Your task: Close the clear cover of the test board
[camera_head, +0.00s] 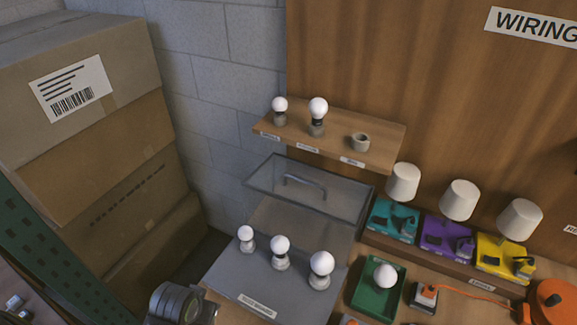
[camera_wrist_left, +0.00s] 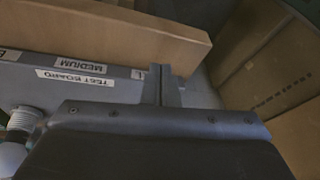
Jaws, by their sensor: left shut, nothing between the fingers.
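The grey test board (camera_head: 225,281) lies at lower centre in the head view, with three white bulbs standing in sockets on it. Its clear cover (camera_head: 335,201), a framed see-through panel with a handle (camera_head: 305,183), stands raised at the board's back, open. My left arm's wrist shows at the bottom edge of the head view, by the board's front left corner. In the left wrist view my left gripper (camera_wrist_left: 165,85) is shut and empty, close to the board's label edge (camera_wrist_left: 75,77). A bulb's socket shows at the left edge there. My right gripper is not in view.
A wooden shelf (camera_head: 380,145) with two bulbs and a ring sits above the cover. Cardboard boxes (camera_head: 90,130) are stacked at left. Lamps on coloured bases, a green tray (camera_head: 360,299) with a bulb, and an orange reel (camera_head: 553,301) are at right.

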